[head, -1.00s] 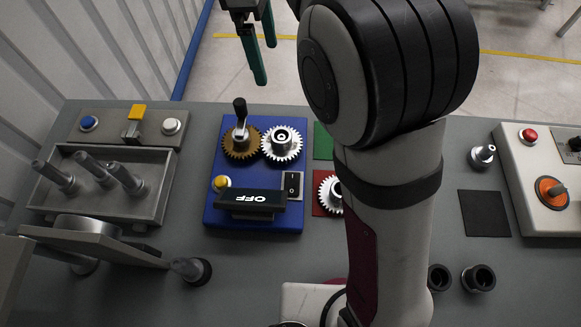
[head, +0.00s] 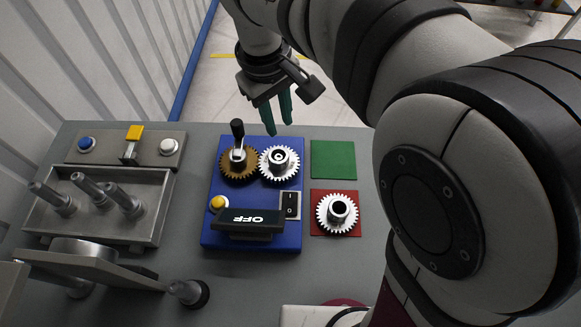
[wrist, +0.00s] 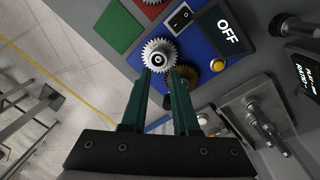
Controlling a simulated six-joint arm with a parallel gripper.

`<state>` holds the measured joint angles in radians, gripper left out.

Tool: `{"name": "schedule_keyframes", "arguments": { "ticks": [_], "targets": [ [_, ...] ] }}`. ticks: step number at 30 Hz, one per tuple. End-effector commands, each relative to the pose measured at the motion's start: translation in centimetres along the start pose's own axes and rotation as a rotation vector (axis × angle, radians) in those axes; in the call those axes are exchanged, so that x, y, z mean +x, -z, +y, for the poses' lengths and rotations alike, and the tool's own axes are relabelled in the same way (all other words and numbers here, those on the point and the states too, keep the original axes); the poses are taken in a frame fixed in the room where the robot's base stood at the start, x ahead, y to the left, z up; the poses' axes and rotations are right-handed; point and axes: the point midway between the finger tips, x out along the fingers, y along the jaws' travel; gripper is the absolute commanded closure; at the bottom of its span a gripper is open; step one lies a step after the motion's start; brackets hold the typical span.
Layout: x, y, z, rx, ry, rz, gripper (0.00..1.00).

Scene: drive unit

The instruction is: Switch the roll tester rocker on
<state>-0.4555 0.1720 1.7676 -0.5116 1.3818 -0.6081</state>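The rocker switch (head: 290,205) is a small black rocker in a light frame at the right side of the blue roll tester plate (head: 213,232). It also shows in the wrist view (wrist: 181,17). A black display (head: 249,221) beside it reads OFF; the same display is in the wrist view (wrist: 222,32). My gripper (head: 278,118) is above the far edge of the blue plate, beyond the gears and apart from the rocker. Its two green fingers are spread with nothing between them; they also show in the wrist view (wrist: 160,74).
A brown gear (head: 238,166) with an upright crank knob and a silver gear (head: 279,160) stand on the plate. A yellow button (head: 218,203) sits at its left. A green pad (head: 333,160) and a loose gear (head: 338,213) on a red pad lie to the right.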

Motion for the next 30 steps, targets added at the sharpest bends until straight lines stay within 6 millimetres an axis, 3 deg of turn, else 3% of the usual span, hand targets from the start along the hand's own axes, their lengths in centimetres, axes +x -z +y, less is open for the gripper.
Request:
{"name": "schedule_keyframes", "arguments": {
  "ticks": [1,4,9,22,30],
  "targets": [
    [1.0,-1.4,-0.6,0.133,0.003,0.019,0.83],
    [3.0,-3.5,-1.6,0.405,0.019,0.06,1.0],
    [4.8,-5.6,-2.8,0.674,0.047,0.098,1.0],
    [5.6,-5.9,-3.0,0.724,0.052,0.102,1.0],
    [10.6,-5.5,-3.0,0.723,0.052,0.097,1.0]
  ]
}}
